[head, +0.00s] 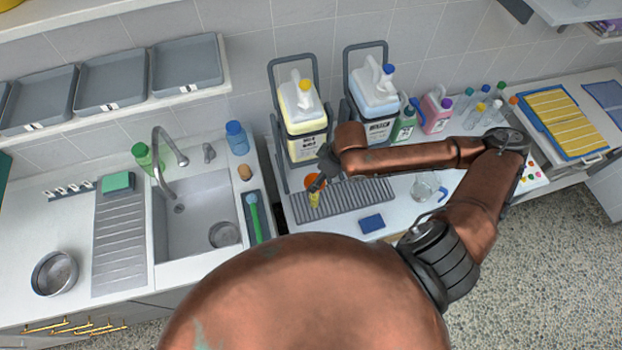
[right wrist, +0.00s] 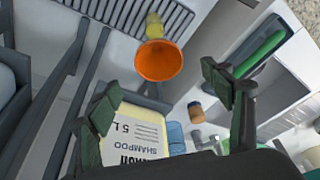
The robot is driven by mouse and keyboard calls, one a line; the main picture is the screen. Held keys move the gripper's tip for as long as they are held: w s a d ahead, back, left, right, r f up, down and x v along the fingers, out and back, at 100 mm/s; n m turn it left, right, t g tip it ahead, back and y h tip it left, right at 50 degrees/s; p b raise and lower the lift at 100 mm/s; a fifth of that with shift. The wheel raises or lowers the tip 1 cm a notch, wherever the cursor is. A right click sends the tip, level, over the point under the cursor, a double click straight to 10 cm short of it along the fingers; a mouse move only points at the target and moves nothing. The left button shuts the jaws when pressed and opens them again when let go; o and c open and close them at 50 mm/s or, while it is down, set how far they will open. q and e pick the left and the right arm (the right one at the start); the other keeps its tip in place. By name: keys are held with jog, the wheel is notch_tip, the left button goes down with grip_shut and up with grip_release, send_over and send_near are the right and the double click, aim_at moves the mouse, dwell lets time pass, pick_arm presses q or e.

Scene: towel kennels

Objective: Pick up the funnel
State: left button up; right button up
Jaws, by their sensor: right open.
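An orange funnel (right wrist: 158,61) shows its wide round mouth in the right wrist view, beside the slotted grate. In the head view the funnel (head: 311,181) is partly hidden behind my gripper. A small yellow piece (head: 314,200) sits just below it; it also shows next to the funnel in the right wrist view (right wrist: 153,25). I cannot tell if the two are joined. My right gripper (head: 319,180) is open and empty, close to the funnel. In the right wrist view the fingers of my right gripper (right wrist: 160,92) are spread apart, with the funnel visible beyond the gap. My left gripper is not in view.
A yellow shampoo canister (head: 306,125) in a grey frame stands just behind the funnel; a pale blue canister (head: 375,100) is to its right. The grate (head: 352,197) lies in front, with a blue sponge (head: 372,223) and a glass jug (head: 424,190) nearby. A sink (head: 195,205) is left.

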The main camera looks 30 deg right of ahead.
jog(key=x, duration=0.2)
jog(key=shift+s+f, duration=0.15)
jog(key=shift+f, duration=0.2)
jog(key=shift+w+p+x, duration=0.25)
jog(key=shift+p+x, duration=0.1)
jog(key=shift+x, duration=0.9)
jog(key=shift+f, duration=0.45)
jog(key=c, duration=0.7)
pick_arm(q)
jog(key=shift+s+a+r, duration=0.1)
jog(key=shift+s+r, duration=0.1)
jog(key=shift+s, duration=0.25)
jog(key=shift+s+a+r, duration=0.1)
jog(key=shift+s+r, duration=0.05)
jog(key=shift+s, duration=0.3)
pick_arm(e)
jog(key=c, duration=0.4)
